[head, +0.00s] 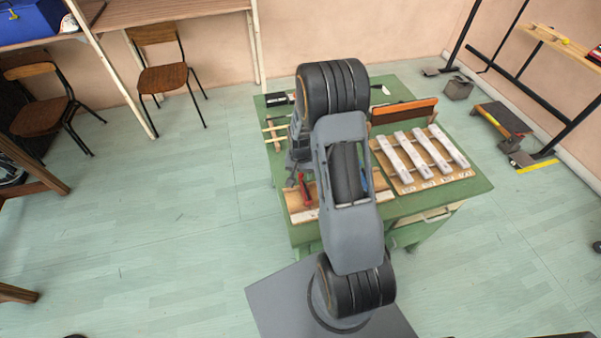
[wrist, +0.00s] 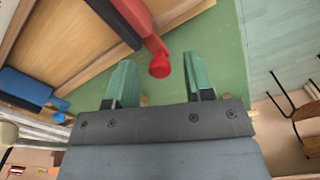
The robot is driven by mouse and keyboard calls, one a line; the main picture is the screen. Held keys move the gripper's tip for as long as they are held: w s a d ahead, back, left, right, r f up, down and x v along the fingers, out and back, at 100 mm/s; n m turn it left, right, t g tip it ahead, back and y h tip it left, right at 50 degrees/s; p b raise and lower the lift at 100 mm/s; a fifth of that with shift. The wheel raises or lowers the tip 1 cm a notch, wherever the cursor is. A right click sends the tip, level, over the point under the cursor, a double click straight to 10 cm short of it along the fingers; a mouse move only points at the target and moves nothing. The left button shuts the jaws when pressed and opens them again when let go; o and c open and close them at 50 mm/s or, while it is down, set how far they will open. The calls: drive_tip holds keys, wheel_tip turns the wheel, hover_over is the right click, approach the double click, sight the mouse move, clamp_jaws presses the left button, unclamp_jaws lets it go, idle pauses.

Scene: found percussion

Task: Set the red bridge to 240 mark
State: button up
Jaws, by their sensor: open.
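The red bridge (head: 305,192) is on the wooden board (head: 297,208) on the near left of the green bench. In the wrist view, the red bridge (wrist: 138,22) lies across the board (wrist: 75,40), with a dark bar beside it and a round red knob at its near end. My gripper (wrist: 159,62) is open, with green fingers on either side of the knob in the picture. I cannot tell whether the knob is within their reach or lower. No contact shows. My arm covers the board's middle in the head view, and I cannot read its marks.
A blue piece (wrist: 25,85) is on the board's other side. White bars (head: 422,155) lie on a wooden base at the bench's right. An orange-topped block (head: 405,110) stands behind them. Sticks (head: 274,130) lie at the left edge. Chairs (head: 163,77) stand at the back left.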

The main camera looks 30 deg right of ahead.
drive_tip(key=shift+c, duration=0.4)
clamp_jaws()
